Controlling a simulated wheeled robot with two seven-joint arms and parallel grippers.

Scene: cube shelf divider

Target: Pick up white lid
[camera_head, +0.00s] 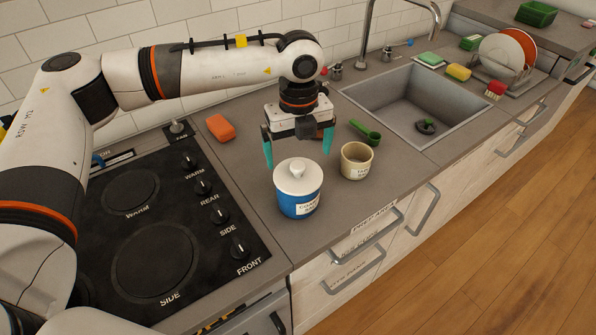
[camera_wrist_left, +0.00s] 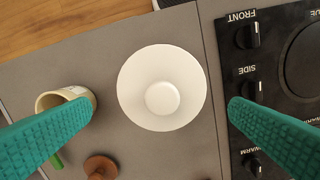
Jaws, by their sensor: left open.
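The white lid (camera_head: 297,177) with a round knob sits on a blue canister (camera_head: 299,203) with a white label, on the counter right of the stove. In the left wrist view the lid (camera_wrist_left: 162,88) is seen from above, between my fingers, and hides the canister. My left gripper (camera_head: 298,148) has teal fingers and is open and empty. It hangs above and slightly behind the lid, apart from it. Its fingers also show in the left wrist view (camera_wrist_left: 160,112), one on each side of the lid. My right gripper is not in view.
A beige cup (camera_head: 356,161) stands close to the right of the canister. A green scoop (camera_head: 366,132) lies behind it. An orange block (camera_head: 220,127) lies behind the stove's right side. The black stove (camera_head: 150,230) is at left, the sink (camera_head: 418,105) at right.

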